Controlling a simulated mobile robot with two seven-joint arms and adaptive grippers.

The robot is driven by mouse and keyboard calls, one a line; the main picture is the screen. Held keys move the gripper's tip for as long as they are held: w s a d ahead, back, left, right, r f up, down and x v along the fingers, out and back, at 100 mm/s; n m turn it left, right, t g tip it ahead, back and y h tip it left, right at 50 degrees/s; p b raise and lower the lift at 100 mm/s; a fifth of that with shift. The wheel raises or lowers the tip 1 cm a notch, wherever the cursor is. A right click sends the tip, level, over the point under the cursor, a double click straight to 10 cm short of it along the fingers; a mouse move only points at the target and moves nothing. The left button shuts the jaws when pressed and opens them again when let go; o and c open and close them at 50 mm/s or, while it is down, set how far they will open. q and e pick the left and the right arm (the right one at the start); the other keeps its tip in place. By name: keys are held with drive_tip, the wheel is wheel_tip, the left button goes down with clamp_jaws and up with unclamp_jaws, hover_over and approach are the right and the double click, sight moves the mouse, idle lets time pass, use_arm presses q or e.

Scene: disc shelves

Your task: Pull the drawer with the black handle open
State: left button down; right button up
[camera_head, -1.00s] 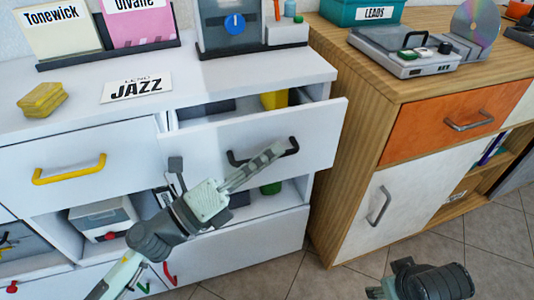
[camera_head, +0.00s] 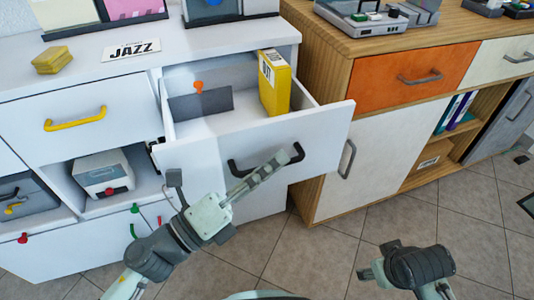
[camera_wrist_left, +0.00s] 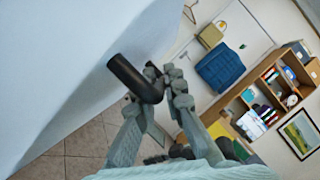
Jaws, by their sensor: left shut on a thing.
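The white drawer (camera_head: 320,140) with the black handle (camera_head: 236,167) stands well out from the white cabinet, its inside in view. My left gripper (camera_head: 276,163) is at the drawer front, shut on the black handle. In the left wrist view the handle (camera_wrist_left: 128,73) runs between the fingers of my left gripper (camera_wrist_left: 165,85). The middle of the handle is partly hidden by the fingers. My right gripper (camera_head: 372,274) is low at the right, apart from the furniture; its fingers are too small to read.
The drawer holds a yellow box (camera_head: 274,84), a dark grey panel (camera_head: 200,104) and an orange item (camera_head: 198,86). A wooden cabinet with an orange drawer (camera_head: 412,76) stands close to the right of the open drawer. Tiled floor (camera_head: 325,245) in front is clear.

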use_arm(q)
drive_tip(key=shift+s+d, duration=0.2)
drive_tip(key=shift+s, duration=0.5)
drive_tip(key=shift+s+d, duration=0.15)
drive_tip(key=shift+s, duration=0.5)
use_arm(e)
drive_tip(key=shift+s+d+f, duration=0.1)
drive_tip(key=shift+s+f, duration=0.1)
drive_tip(key=shift+s, duration=0.2)
use_arm(q)
drive_tip(key=c, duration=1.9)
unclamp_jaws()
use_arm(e)
drive_tip(key=shift+r, duration=0.15)
use_arm(q)
drive_tip(key=v, duration=1.2)
drive_tip(key=shift+s+a, duration=0.1)
